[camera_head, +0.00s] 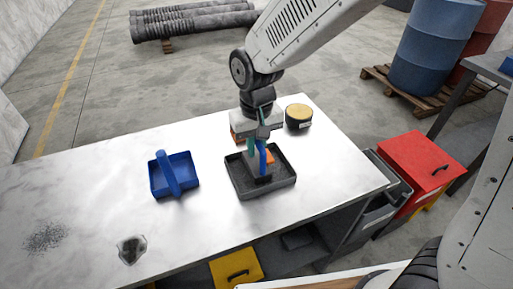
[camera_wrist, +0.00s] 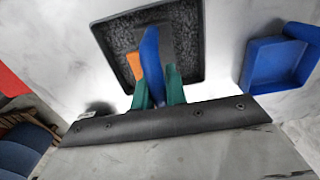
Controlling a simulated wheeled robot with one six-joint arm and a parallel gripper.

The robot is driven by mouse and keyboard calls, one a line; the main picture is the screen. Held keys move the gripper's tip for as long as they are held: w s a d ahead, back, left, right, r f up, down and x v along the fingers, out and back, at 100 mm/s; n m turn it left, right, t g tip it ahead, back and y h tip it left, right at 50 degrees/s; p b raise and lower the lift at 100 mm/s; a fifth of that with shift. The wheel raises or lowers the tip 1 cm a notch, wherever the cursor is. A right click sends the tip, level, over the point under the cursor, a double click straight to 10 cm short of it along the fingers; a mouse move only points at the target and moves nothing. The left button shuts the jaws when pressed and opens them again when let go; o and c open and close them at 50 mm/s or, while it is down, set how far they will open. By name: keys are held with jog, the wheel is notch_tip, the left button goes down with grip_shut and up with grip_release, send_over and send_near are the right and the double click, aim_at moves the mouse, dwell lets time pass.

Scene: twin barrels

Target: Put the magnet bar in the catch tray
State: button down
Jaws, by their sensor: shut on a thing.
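My gripper (camera_head: 260,148) points down over the dark tray (camera_head: 291,182) in the middle of the table, which I take for the catch tray. Its green fingers (camera_wrist: 158,92) are shut on a blue upright piece, which I take for part of the magnet bar (camera_head: 262,158); it also shows in the wrist view (camera_wrist: 151,55). An orange piece (camera_wrist: 137,65) and a smooth grey part show beside the blue piece. The tray's rim (camera_wrist: 201,40) and dark speckled floor show in the wrist view. Whether the held thing touches the tray floor cannot be told.
A blue pan (camera_head: 187,170) with a raised blue bar stands to the left. A dark round tub (camera_head: 298,118) with a tan top is behind the tray. Dark specks (camera_head: 45,237) and a dark patch (camera_head: 131,249) lie at the front left. Table space between these is clear.

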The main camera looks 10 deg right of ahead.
jog(key=shift+f, duration=0.5)
jog(key=shift+f, duration=0.15)
jog(key=c, duration=1.4)
grip_release()
notch_tip(320, 180, up, 12)
jog(key=shift+r, duration=0.15)
jog(key=s+d+r+m, duration=0.1)
jog(key=s+d+r, duration=0.1)
jog(key=s+d, duration=0.35)
jog(key=s+d+r+m, duration=0.1)
jog(key=s+d+r, duration=0.2)
jog(key=d, duration=0.6)
jog(key=s+d+f+m+t, duration=0.1)
jog(key=s+d, duration=0.6)
jog(key=s, duration=0.4)
jog(key=shift+f, duration=0.3)
